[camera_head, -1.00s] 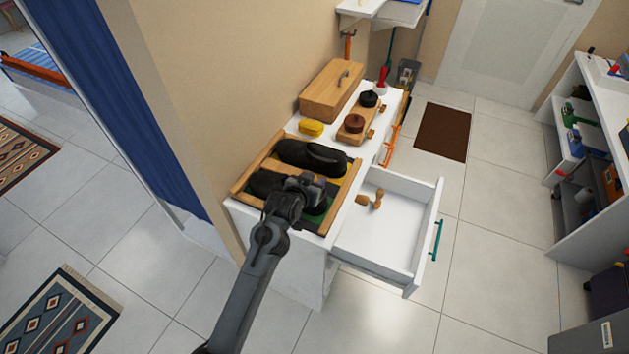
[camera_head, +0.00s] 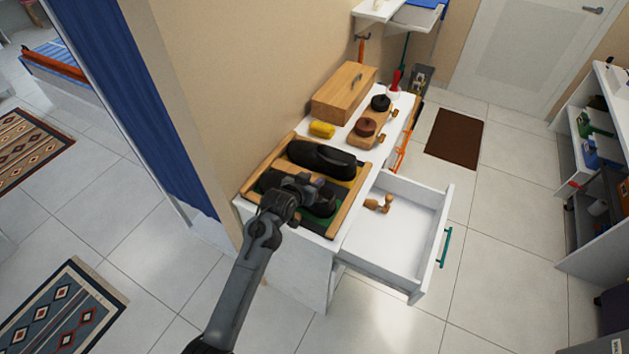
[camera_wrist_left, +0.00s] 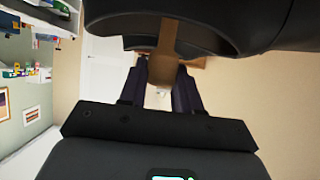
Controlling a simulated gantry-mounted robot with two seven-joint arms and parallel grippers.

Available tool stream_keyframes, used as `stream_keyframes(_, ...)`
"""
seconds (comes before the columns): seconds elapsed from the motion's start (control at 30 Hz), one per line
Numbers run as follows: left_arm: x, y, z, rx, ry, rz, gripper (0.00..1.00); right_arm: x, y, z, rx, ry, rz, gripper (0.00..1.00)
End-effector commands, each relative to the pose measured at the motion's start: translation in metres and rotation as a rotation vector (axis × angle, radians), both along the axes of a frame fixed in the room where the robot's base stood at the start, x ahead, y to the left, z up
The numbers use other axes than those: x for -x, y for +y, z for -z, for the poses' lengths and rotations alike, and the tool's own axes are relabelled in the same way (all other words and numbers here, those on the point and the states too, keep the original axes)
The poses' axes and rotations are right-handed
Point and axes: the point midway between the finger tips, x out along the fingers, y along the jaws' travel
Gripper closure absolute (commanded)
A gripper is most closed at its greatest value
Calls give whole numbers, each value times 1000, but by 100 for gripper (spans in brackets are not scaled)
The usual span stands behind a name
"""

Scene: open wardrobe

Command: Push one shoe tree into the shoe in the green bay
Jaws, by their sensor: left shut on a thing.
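A black shoe (camera_head: 323,204) lies in the green bay (camera_head: 322,221) of a wooden two-bay tray. My left gripper (camera_head: 316,184) is over this shoe and hides part of it. It is shut on a shoe tree, mostly hidden by the gripper. In the left wrist view the fingers (camera_wrist_left: 166,82) show below dark shapes and a brown strip; how far the shoe tree is in the shoe cannot be told. Another wooden shoe tree (camera_head: 379,204) lies in the open white drawer (camera_head: 385,245). My right gripper is not in view.
A second black shoe (camera_head: 320,158) lies in the yellow bay (camera_head: 352,181). The drawer juts out to the right; a beige wall stands on the left.

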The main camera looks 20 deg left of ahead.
Motion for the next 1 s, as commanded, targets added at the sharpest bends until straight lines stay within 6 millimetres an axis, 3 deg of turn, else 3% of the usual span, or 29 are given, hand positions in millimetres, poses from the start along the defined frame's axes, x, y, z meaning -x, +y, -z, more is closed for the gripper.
stream_keyframes(0.3,0,1,-1,-1,-1,0,100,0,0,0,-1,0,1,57)
stream_keyframes(0.33,0,1,-1,-1,-2,0,66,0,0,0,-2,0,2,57)
stream_keyframes(0.5,0,1,0,-1,-1,0,40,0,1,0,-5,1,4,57)
stream_keyframes(0.73,0,1,1,-1,1,0,36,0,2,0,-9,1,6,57)
stream_keyframes(0.9,0,1,1,-1,1,0,12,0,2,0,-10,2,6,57)
stream_keyframes(1.0,0,1,0,-1,0,0,12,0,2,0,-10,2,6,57)
